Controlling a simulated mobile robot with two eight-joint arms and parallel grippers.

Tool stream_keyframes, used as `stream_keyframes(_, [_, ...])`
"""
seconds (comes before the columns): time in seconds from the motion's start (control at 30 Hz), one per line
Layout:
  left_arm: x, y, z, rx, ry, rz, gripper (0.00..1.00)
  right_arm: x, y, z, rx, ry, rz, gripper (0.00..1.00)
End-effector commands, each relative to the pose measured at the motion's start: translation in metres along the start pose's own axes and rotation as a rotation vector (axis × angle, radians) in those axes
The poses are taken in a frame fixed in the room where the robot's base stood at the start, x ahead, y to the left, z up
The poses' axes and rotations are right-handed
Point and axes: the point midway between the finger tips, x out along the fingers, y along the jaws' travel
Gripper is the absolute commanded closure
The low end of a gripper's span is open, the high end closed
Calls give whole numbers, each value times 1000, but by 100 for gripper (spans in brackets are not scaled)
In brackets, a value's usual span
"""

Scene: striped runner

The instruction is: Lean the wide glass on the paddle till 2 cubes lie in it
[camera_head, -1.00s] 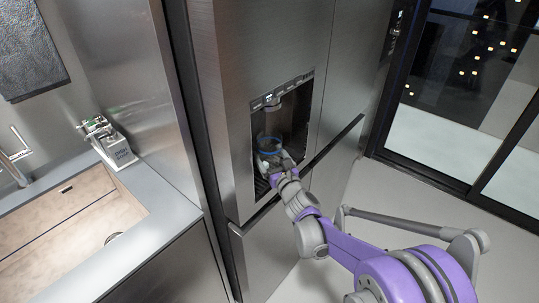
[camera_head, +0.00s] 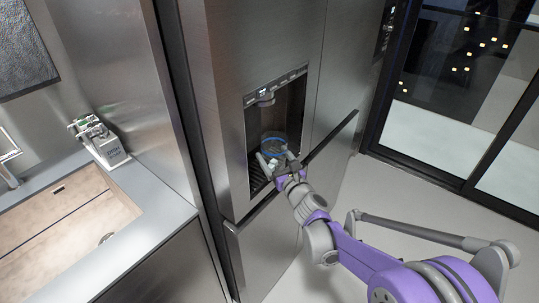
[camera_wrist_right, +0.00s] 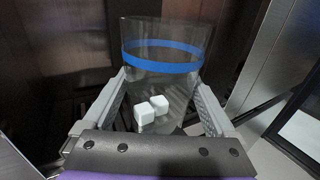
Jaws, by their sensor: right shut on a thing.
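The wide glass (camera_head: 274,142) is clear with a blue band near its rim (camera_wrist_right: 165,52). It is at the mouth of the fridge's dispenser recess, below and in front of the spout (camera_head: 264,97). My right gripper (camera_head: 278,163) is shut on the glass, with a finger on each side in the wrist view (camera_wrist_right: 162,110). Two white cubes lie low in the glass, a nearer one (camera_wrist_right: 144,113) and a farther one (camera_wrist_right: 160,103). I cannot make out the paddle clearly, nor whether the glass touches it. My left gripper is not in view.
The steel fridge (camera_head: 225,110) surrounds the recess, with a long handle (camera_head: 330,142) to its right. Open floor (camera_head: 345,215) and a glass door lie right.

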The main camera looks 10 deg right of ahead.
Motion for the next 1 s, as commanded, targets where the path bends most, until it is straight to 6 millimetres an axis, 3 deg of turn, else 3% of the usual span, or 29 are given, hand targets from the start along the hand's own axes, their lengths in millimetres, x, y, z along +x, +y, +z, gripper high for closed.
stream_keyframes(0.23, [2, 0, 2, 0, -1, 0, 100, -10, -5, 0, 0, 0, 1, 78])
stream_keyframes(1.0, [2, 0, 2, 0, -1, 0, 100, -12, -6, 0, -1, 0, 1, 78])
